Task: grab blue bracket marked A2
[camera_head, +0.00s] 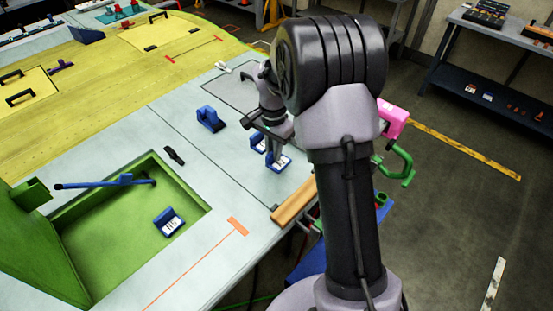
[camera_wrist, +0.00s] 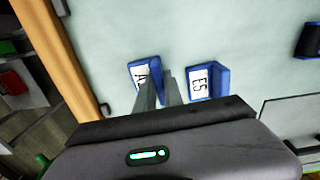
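A blue bracket (camera_wrist: 134,68) with a white label beginning with "A" stands on the pale table in the wrist view; the rest of its label is hidden behind a finger. In the head view this bracket (camera_head: 279,164) is under my gripper (camera_head: 272,152). In the wrist view my gripper (camera_wrist: 160,88) has its two grey fingers at the bracket's right part, with a narrow gap and some blue between the tips. Whether they press on it cannot be told. A second blue bracket (camera_wrist: 222,82), its label reading like "E3" or "E5", stands just right; it shows behind in the head view (camera_head: 257,142).
A larger blue bracket (camera_head: 210,118) stands farther left on the table. Another labelled blue bracket (camera_head: 168,222) lies in the green recess (camera_head: 85,240). A wooden bar (camera_head: 293,203) lies along the near table edge. A pink and green clamp (camera_head: 394,118) sits right of my arm.

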